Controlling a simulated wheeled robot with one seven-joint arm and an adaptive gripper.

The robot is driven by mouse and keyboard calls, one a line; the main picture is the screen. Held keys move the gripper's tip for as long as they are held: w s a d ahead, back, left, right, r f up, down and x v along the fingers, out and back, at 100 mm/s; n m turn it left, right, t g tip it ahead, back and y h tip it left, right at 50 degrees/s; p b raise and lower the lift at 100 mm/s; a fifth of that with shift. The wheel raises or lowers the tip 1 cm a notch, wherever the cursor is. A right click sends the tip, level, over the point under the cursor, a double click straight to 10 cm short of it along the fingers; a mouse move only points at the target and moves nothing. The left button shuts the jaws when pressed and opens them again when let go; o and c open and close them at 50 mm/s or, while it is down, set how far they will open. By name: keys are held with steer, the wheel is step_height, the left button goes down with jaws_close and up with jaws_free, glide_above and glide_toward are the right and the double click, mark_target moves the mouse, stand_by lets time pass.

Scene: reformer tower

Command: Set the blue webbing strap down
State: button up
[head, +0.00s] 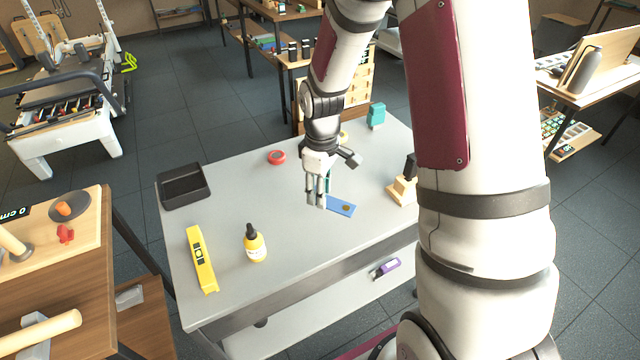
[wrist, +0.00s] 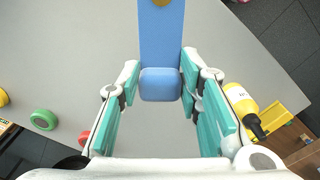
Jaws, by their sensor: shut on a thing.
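The blue webbing strap (head: 341,208) is a flat blue piece with a round brownish mark, beside my gripper (head: 316,198) over the grey table (head: 220,222). In the wrist view the strap (wrist: 161,35) runs from the top edge down to a thicker blue end between the fingertips of my gripper (wrist: 160,84). The teal-padded fingers stand on either side of that end and are shut on it. The strap looks flat and close to the tabletop; I cannot tell whether it touches.
A yellow bottle (head: 255,245), yellow level (head: 200,260), black tray (head: 184,186) and red roll (head: 277,157) stand on the table. A wooden block piece (head: 402,190) stands to the strap's right. The tabletop between the red roll and bottle is clear.

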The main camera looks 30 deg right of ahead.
steer(key=s+f+n+b, duration=0.1)
steer(key=s+n, duration=0.1)
steer(key=n, duration=0.1)
steer(key=s+f+n+b, duration=0.2)
steer(key=s+n, duration=0.1)
steer(key=n, duration=0.1)
steer(key=s+a+f+n+b, duration=0.1)
steer(key=s+f+n, duration=0.1)
steer(key=n, duration=0.1)
steer(key=shift+s+a+n+b, duration=0.1)
steer(key=shift+s+n+b, duration=0.2)
steer(key=shift+b, duration=0.1)
steer(key=shift+w+f, duration=0.1)
steer(key=w+d, duration=0.3)
steer(key=d, duration=0.1)
steer(key=w+d+f, duration=0.1)
steer(key=w+d, duration=0.1)
steer(key=d, duration=0.2)
steer(key=w+d, duration=0.3)
steer(key=d, duration=0.2)
steer(key=shift+w+f, duration=0.25)
steer(key=shift+w, duration=0.1)
steer(key=shift+f, duration=1.7)
steer(key=shift+f, duration=0.15)
steer(key=o, duration=1)
